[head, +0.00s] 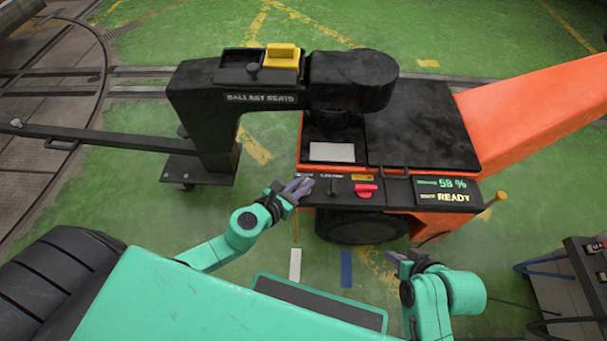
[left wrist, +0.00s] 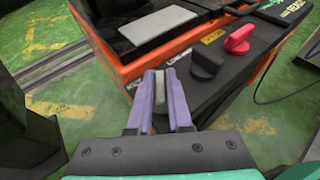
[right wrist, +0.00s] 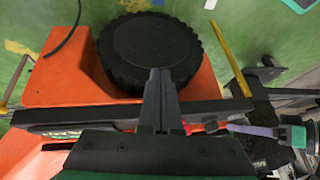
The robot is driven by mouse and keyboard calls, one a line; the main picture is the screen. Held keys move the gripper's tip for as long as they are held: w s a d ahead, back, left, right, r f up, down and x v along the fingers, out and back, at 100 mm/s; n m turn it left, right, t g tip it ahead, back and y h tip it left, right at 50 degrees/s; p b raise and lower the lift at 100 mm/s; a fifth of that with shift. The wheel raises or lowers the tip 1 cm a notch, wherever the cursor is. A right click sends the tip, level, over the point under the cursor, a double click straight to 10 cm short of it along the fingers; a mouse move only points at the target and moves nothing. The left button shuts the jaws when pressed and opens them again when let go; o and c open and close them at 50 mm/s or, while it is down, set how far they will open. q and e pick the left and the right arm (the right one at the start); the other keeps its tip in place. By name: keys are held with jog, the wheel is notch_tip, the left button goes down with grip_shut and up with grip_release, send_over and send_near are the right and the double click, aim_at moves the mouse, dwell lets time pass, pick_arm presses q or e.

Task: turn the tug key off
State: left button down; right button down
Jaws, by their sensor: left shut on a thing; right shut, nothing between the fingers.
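The orange and black tug (head: 415,125) has a black control panel (head: 395,192) along its near side. At the panel's left end my left gripper (head: 302,188) is shut on the key, a small grey grip (left wrist: 160,88) between the purple fingers in the left wrist view. In the head view the fingers hide the key, and I cannot read its turn position. The display (head: 448,191) reads 58 % and READY. My right gripper (head: 393,261) is shut and empty, low in front of the tug; its closed fingers also show in the right wrist view (right wrist: 159,90).
Right of the key are a black knob (head: 333,187) and a red handle (head: 366,190). A tug wheel (head: 360,228) is below the panel. A dark box with cables (head: 580,275) stands at right.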

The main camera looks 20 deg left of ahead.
pick_arm(q)
jog(key=n+y+p, duration=0.2)
jog(key=y, duration=0.1)
jog(key=shift+d+r+n+t, duration=0.1)
jog(key=shift+r+n+t, duration=0.1)
jog(key=shift+n+t, duration=0.2)
pick_arm(e)
jog(key=s+d+r+g+h, duration=0.2)
jog(key=s+d+r+g, duration=0.1)
jog(key=s+d+r, duration=0.25)
pick_arm(q)
jog(key=n+y+p, duration=0.1)
jog(key=n+y, duration=0.2)
jog(key=shift+f+y+p, duration=0.1)
jog(key=shift+y+p, duration=0.2)
jog(key=shift+p, duration=0.05)
jog(key=shift+f+n+y, duration=0.1)
jog(key=shift+n+y, duration=0.6)
jog(key=shift+y, duration=0.1)
pick_arm(e)
jog(key=x, duration=0.7)
jog(key=shift+w+d+f+m, duration=0.35)
jog(key=shift+w+d+m, duration=0.05)
jog(key=shift+d, duration=0.3)
pick_arm(q)
jog(key=c, duration=0.8)
grip_release()
jog(key=shift+c, duration=0.2)
